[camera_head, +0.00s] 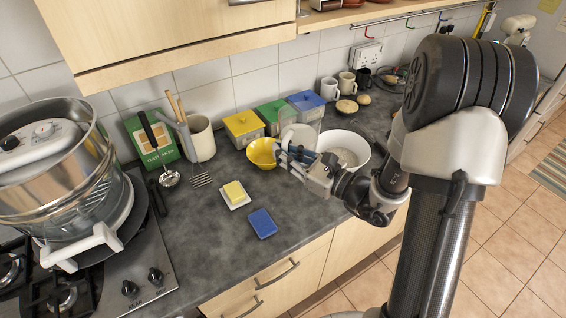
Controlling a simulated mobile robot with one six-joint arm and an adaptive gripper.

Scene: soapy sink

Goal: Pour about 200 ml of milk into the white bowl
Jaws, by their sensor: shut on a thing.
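The white bowl (361,141) stands on the dark worktop, right of my gripper. Its inside looks pale; I cannot tell what, if anything, is in it. My gripper (288,160) is left of the bowl, at the end of my arm reaching in from the right. It is shut on a clear, see-through container (301,134) with something whitish in it, probably the milk. The fingers hide its lower part. I cannot tell whether the container touches the worktop or is tilted. No pouring stream shows.
A yellow bowl (261,152) stands close left of the gripper. Yellow, green and blue boxes (305,103) stand behind. Butter on a white dish (236,205) and a blue sponge (262,223) lie in front. Mugs (346,83) stand at the back. A large pot (75,160) is left.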

